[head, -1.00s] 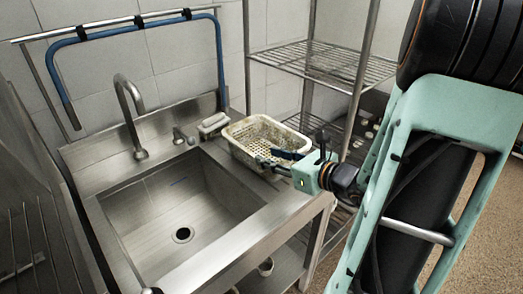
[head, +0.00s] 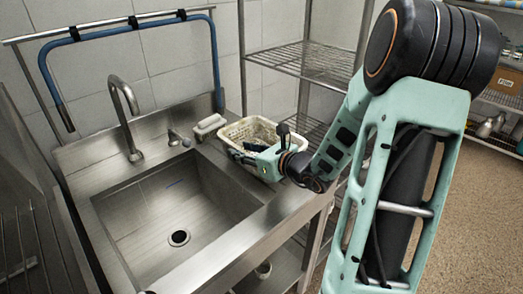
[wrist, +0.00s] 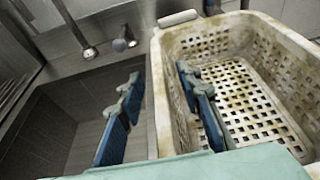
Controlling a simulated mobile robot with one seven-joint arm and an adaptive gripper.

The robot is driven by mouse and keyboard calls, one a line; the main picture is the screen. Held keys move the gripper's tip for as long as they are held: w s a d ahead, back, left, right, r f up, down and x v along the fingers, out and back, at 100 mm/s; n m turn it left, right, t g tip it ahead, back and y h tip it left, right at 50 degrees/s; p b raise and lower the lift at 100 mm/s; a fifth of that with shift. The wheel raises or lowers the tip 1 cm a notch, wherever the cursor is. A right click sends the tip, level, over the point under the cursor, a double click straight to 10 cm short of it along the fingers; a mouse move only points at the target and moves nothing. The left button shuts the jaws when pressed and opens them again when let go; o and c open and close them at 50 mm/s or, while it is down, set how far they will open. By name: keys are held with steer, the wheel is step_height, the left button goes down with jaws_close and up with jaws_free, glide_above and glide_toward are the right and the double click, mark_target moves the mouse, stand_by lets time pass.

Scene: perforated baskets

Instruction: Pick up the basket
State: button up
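The basket (head: 262,130) is an off-white, stained, perforated rectangular tub on the counter right of the sink. In the wrist view the basket (wrist: 285,30) fills the right side, its floor empty. My gripper (head: 243,153) is at the basket's near left side. In the wrist view my gripper (wrist: 160,110) is open, with one blue-padded finger outside the basket's left wall, over the sink side, and the other inside. The wall lies between the fingers, with a gap visible on the outer side. Whether the inner finger touches the wall is unclear.
The steel sink basin (head: 170,215) is left of the basket, with a faucet (head: 125,115) behind it. A small pale object (head: 208,127) sits just left of the basket. A wire shelf rack (head: 300,62) stands behind and to the right.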

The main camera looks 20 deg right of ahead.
jaws_close()
steer(key=shift+r, duration=0.1)
stand_by(0.3)
